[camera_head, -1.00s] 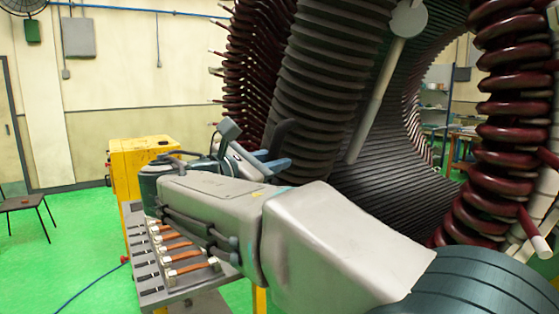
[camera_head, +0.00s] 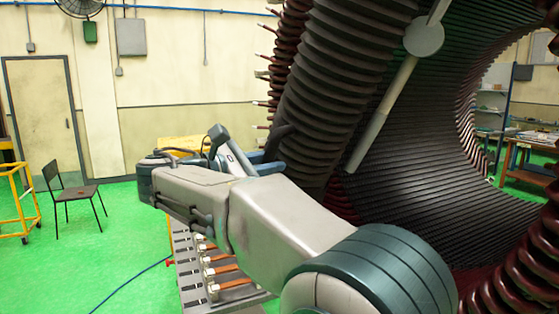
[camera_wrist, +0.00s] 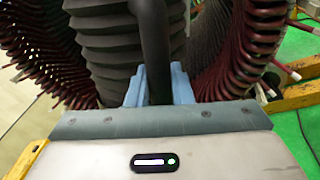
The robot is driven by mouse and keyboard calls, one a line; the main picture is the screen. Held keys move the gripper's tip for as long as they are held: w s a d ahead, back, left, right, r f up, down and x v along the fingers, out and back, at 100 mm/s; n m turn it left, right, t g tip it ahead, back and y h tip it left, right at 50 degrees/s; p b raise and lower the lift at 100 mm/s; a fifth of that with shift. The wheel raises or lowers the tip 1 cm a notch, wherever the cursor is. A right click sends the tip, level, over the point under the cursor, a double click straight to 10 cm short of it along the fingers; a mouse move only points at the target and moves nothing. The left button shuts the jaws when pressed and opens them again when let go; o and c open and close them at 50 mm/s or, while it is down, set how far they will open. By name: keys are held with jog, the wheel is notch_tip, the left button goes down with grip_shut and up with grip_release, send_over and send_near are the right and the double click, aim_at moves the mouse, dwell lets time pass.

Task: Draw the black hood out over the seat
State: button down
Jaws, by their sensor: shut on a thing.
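My gripper (camera_wrist: 157,85) has blue fingers, and they are closed around a smooth, dark upright piece (camera_wrist: 153,40) in the wrist view. This may be the black hood, but its full shape does not show. In the head view my gripper (camera_head: 266,158) is beside the ribbed stator coils, with the dark piece (camera_head: 284,140) at its tips. A grey-black ribbed column (camera_wrist: 110,45) stands right behind the held piece in the wrist view. I cannot make out the seat for the hood.
The large stator with its ribbed bore (camera_head: 440,130) fills the right side. A tray with orange-strapped pieces (camera_head: 220,270) lies below my arm. A chair (camera_head: 76,190) and a yellow cart (camera_head: 14,205) stand on open green floor at left.

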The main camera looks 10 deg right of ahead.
jog(key=shift+s+a+r, duration=0.25)
jog(key=shift+a, duration=0.15)
jog(key=c, duration=1.3)
grip_release()
jog(key=shift+s+a, duration=0.15)
jog(key=shift+s, duration=0.05)
jog(key=shift+c, duration=0.2)
jog(key=shift+w+f, duration=0.1)
jog(key=shift+w, duration=0.05)
jog(key=b+v, duration=0.2)
jog(key=v, duration=1.2)
